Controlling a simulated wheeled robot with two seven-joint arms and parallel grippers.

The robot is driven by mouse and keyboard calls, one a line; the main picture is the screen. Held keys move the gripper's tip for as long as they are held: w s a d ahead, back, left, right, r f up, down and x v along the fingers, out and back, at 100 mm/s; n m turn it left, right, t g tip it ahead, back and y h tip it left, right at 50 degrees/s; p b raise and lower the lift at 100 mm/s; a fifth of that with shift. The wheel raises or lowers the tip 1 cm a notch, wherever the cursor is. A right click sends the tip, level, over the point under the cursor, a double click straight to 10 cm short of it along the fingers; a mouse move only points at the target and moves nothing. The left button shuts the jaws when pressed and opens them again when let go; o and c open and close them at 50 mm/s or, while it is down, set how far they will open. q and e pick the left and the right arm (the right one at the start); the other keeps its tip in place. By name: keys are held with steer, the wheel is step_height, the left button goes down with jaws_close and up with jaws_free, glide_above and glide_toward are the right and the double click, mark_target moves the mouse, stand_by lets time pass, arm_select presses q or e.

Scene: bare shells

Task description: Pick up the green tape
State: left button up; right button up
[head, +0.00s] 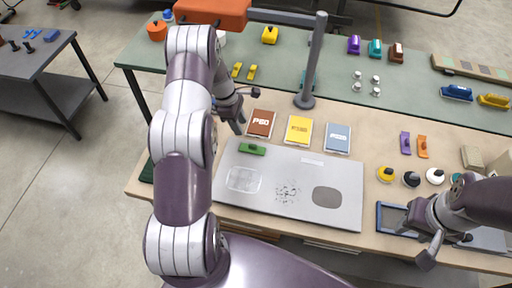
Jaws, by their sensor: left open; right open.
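A small green item (252,149), which looks like the green tape, lies near the back left of a light grey panel (335,215) on the wooden front part of the table. My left gripper (240,124) is open, behind and slightly left of the green item and apart from it in the picture. Its height above the table is hard to tell. My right gripper (427,246) is open at the front right, over a dark-framed tray (388,218), far from the green item.
Round pots (386,174) and purple and orange items (422,146) are at the right.

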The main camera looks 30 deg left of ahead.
arm_select(q)
steer(key=p, duration=0.2)
glide_above(252, 145)
steer(key=a, duration=0.1)
step_height(252, 145, down, 4)
steer(key=shift+w+f, duration=0.15)
steer(key=shift+f, duration=0.1)
steer(key=x, duration=0.1)
steer(key=p+x, duration=0.2)
steer(key=x, duration=0.1)
steer(key=shift+s+a+f, duration=0.15)
steer(key=shift+s+a, duration=0.15)
steer(key=shift+f, duration=0.2)
steer(key=shift+w+d, duration=0.1)
steer(key=shift+d, duration=0.05)
steer(key=shift+c, duration=0.6)
steer(key=c, duration=0.5)
jaws_close()
arm_select(e)
steer(key=r, duration=0.2)
steer(key=d+r, duration=0.1)
steer(key=r, duration=0.1)
steer(key=shift+w+r, duration=0.2)
steer(key=shift+r, duration=0.1)
